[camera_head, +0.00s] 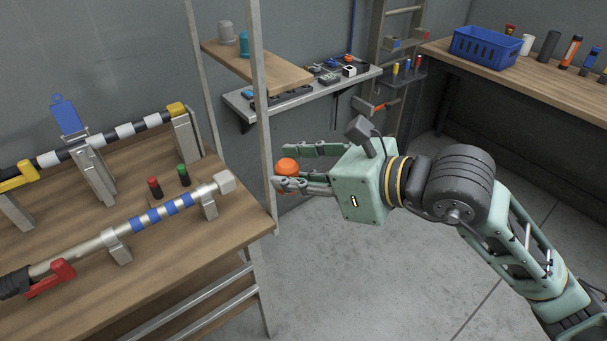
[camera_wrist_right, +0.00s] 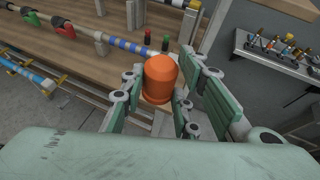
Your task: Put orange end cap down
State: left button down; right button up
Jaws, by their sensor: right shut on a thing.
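The orange end cap (camera_head: 287,167) is held at the fingertips of my right gripper (camera_head: 302,168). In the right wrist view the cap (camera_wrist_right: 160,78) is a rounded orange cylinder between the green finger pads, with its domed end up. My right gripper is shut on it, in the air near the right end of the wooden workbench (camera_head: 190,232). Its lower part is partly hidden by the fingers. My left gripper is not in view.
A blue-striped pole (camera_head: 165,212) and a black-and-white pole (camera_head: 120,131) rest on brackets on the bench. Red and green small caps (camera_head: 183,175) stand between them. A metal upright (camera_head: 262,110) rises close to the gripper. A blue crate (camera_head: 485,47) sits on the right table.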

jog(key=s+d+f+n+g+h, duration=0.1)
jog(key=d+f+n+g, duration=0.1)
jog(key=f+n+g, duration=0.3)
jog(key=s+d+f+n+g+h, duration=0.1)
jog(key=s+d+f+n+g, duration=0.1)
jog(key=n+g, duration=1)
notch_tip(320, 180, down, 3)
jog(key=shift+d+r+g+h, duration=0.1)
jog(key=shift+d+g+h, duration=0.2)
jog(key=shift+d, duration=0.25)
